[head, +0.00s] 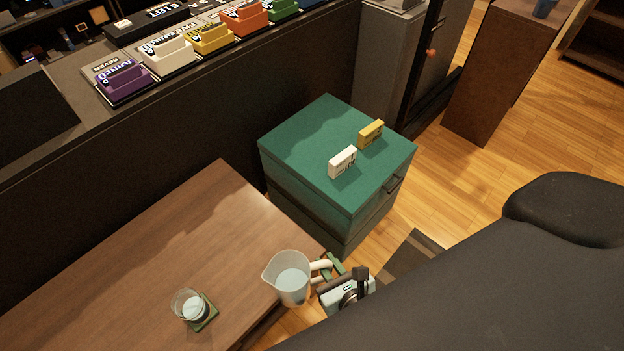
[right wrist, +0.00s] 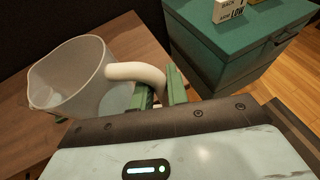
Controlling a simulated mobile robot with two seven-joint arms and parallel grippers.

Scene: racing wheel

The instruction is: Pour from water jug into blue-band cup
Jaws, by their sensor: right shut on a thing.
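The water jug (head: 289,281), clear with a white handle, holds pale water and is near the right end of the brown table. It looks about upright; I cannot tell whether its base touches the table. My right gripper (head: 328,268) is shut on the jug's handle. In the right wrist view, the green fingers (right wrist: 160,92) close around the white handle (right wrist: 138,73), with the jug (right wrist: 80,82) to their left. A clear cup (head: 190,306) with a pale blue area stands on a green coaster, left of the jug and apart from it. My left gripper is out of view.
The brown table (head: 185,235) is clear around the cup. A green cabinet (head: 300,145) stands behind the jug, with a white box (head: 342,162) and a yellow box (head: 371,134) on top. A dark counter with several coloured card holders runs along the back.

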